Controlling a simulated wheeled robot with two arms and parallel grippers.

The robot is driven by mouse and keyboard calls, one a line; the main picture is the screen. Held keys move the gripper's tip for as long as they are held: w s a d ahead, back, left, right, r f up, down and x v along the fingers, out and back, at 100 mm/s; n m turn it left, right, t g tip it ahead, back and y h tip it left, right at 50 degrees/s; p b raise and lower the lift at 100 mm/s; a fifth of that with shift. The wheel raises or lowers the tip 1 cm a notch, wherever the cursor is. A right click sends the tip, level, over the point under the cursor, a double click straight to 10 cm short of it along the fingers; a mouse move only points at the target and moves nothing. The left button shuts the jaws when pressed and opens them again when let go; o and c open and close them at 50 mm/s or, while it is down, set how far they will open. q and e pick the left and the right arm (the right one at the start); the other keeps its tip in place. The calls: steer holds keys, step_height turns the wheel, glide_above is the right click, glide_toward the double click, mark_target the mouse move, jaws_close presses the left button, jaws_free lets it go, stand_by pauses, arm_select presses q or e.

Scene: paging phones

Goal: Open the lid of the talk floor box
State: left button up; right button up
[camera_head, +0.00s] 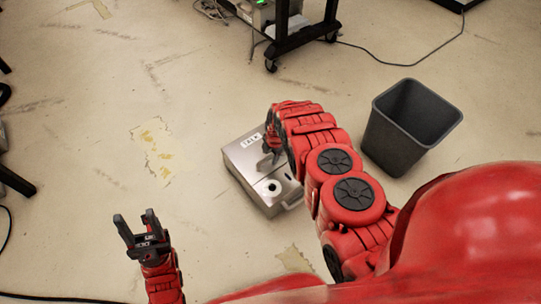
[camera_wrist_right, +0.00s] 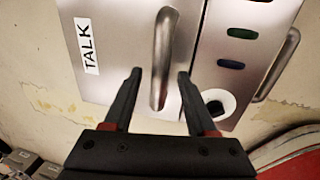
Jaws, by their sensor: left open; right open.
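The talk floor box (camera_head: 243,156) is a grey metal box on the floor, partly covered by my right arm in the head view. Its lid (camera_wrist_right: 120,50) carries a white label reading TALK and a curved metal handle (camera_wrist_right: 162,58); the lid looks shut. My right gripper (camera_wrist_right: 160,98) is open, with its fingers on either side of the handle's lower end in the wrist view; I cannot tell whether they touch it. My left gripper (camera_head: 135,222) is open and empty above the floor to the left of the box.
The box panel beside the lid has coloured buttons (camera_wrist_right: 242,33) and a white round part with a dark centre (camera_wrist_right: 216,104). A side handle (camera_wrist_right: 279,66) sticks out at its edge. A dark bin (camera_head: 411,125) stands right of the box. A black cart (camera_head: 290,40) is behind.

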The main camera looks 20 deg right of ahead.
jaws_close()
stand_by(1.4)
